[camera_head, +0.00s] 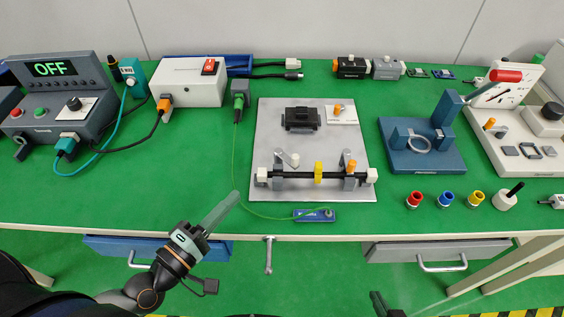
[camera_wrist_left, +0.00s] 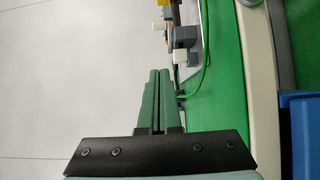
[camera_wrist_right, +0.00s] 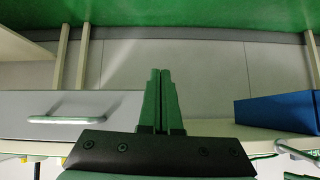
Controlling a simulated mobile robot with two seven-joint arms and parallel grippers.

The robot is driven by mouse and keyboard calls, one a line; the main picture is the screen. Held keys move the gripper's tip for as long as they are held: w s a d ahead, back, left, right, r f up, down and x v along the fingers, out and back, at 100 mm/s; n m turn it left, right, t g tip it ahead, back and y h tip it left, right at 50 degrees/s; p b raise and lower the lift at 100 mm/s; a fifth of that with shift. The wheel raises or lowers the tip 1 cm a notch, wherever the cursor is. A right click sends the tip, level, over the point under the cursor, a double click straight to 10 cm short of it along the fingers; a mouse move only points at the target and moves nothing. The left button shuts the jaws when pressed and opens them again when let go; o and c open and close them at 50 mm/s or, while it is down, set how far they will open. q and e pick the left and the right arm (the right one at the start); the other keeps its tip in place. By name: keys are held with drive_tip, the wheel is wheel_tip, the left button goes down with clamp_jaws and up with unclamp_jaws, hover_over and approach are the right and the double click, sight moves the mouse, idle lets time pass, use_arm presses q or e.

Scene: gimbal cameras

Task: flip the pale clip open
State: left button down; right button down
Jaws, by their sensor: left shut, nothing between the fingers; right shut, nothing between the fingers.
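The pale clip, a grey holder with a pale-tipped lever (camera_head: 294,160), sits at the left part of a black bar on a grey plate (camera_head: 270,125). Its lever stands up beside the bar; its latch is too small to read. A similar clip with an orange tip (camera_head: 351,166) is at the right part. A yellow collar (camera_head: 318,172) is between them. My left gripper (camera_head: 237,194) is shut and empty, at the table's front edge, left of the plate; it also shows in the left wrist view (camera_wrist_left: 160,72). My right gripper (camera_wrist_right: 160,72) is shut and empty, low in front of the table.
A green cable (camera_head: 236,150) runs down past my left fingertips to a small blue module (camera_head: 314,215) in front of the plate. A blue stand (camera_head: 420,145) is to the right. A white box (camera_head: 190,85) is behind left.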

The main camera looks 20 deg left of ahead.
sight(281, 177)
idle(0.3)
